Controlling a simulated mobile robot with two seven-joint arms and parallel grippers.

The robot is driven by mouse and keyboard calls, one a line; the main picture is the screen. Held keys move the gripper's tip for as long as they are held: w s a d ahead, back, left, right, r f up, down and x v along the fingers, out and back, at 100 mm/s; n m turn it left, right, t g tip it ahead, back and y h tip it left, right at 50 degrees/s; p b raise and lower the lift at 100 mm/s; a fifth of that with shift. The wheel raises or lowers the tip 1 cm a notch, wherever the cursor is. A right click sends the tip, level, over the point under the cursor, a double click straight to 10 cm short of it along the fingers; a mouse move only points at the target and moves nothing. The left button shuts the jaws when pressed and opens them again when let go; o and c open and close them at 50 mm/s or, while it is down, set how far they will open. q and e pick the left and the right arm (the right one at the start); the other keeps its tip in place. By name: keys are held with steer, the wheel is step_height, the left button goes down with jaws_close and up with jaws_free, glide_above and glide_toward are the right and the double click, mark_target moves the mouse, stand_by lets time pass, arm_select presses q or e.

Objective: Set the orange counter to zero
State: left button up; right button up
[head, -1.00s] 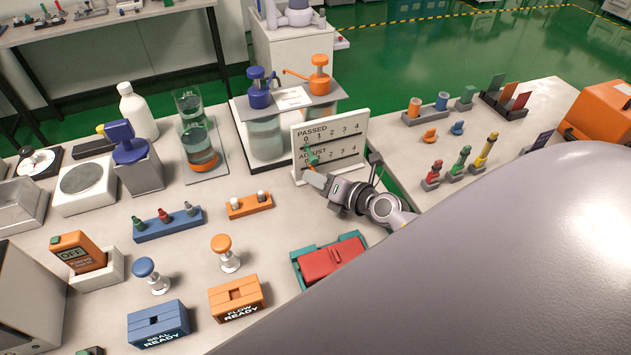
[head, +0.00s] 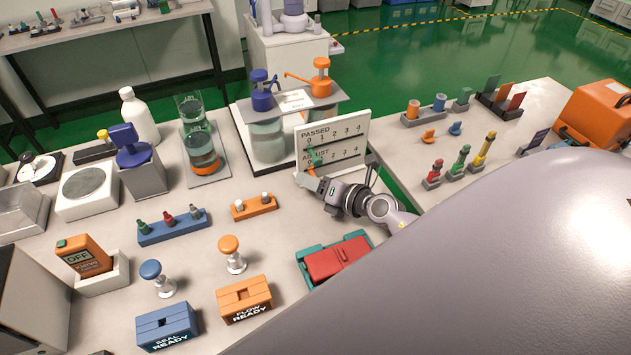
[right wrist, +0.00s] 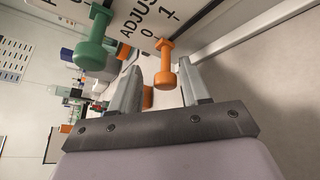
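The white counter board (head: 357,128) stands upright on the table, with a PASSED row above an ADJUST row, each numbered 0 to 4. The orange counter (right wrist: 165,68) is a small peg with a rounded end on the ADJUST row. It is near the low numbers, but I cannot tell exactly which one it marks. A green peg (right wrist: 94,42) sits on the board to its left in the right wrist view. My right gripper (right wrist: 160,88) is open, its fingers on either side of the orange counter in that view, with no clear contact. My left gripper is not in view.
Jars with blue and orange pumps (head: 265,135) stand behind the board. A red block in a teal tray (head: 336,258) lies in front. A small orange rack (head: 254,206) is to the left. Some bare tabletop lies between these.

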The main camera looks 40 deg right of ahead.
steer(key=shift+d, duration=0.1)
steer(key=shift+s, duration=0.2)
steer(key=shift+p+v, duration=0.35)
steer(key=shift+v, duration=3.05)
